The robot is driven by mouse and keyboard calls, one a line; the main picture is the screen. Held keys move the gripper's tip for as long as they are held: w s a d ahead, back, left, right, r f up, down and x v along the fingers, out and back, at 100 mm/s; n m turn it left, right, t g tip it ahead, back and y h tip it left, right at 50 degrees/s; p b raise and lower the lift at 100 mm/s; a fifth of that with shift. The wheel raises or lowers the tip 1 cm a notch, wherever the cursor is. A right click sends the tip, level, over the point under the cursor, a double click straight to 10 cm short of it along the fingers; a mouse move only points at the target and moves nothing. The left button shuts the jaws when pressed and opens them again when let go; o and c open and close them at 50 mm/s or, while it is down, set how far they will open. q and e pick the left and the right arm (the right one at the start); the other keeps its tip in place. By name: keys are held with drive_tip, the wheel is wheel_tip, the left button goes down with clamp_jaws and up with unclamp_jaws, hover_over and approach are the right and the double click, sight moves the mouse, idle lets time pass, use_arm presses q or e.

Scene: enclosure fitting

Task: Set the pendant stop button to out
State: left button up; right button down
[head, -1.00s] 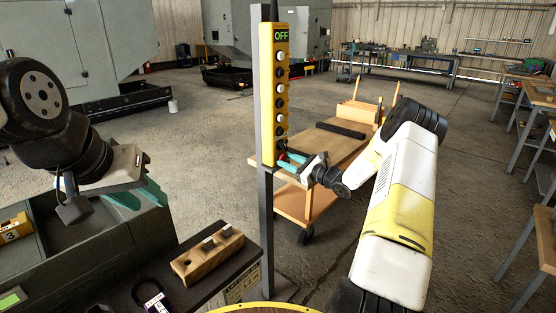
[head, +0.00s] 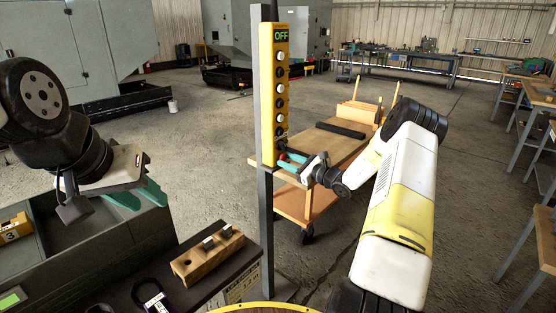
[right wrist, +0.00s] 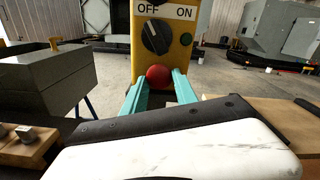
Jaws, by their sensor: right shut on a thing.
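The yellow pendant (head: 266,110) hangs upright on a grey post, with a column of black and white buttons and a green display reading OFF. In the right wrist view, the red round stop button (right wrist: 158,76) sits low on the pendant face (right wrist: 180,70). My right gripper (head: 284,160) is at the pendant's lower end. In the right wrist view its teal fingers (right wrist: 160,86) are shut on the stop button, one on each side. How far the button stands out is hard to tell. My left gripper (head: 138,196) is open and empty at the left, away from the pendant.
A wooden cart (head: 335,145) stands behind the pendant. A wooden block (head: 206,258) lies on the dark bench below. Open floor lies between left gripper and post.

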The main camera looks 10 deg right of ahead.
idle(0.3)
drive_tip(key=shift+s+d, duration=0.4)
drive_tip(key=shift+s, duration=0.05)
drive_tip(key=c, duration=1)
unclamp_jaws()
drive_tip(key=shift+o, duration=0.2)
drive_tip(key=shift+s+d, duration=0.1)
drive_tip(key=v, duration=0.7)
drive_tip(key=shift+s+d, duration=0.15)
drive_tip(key=shift+s, duration=0.1)
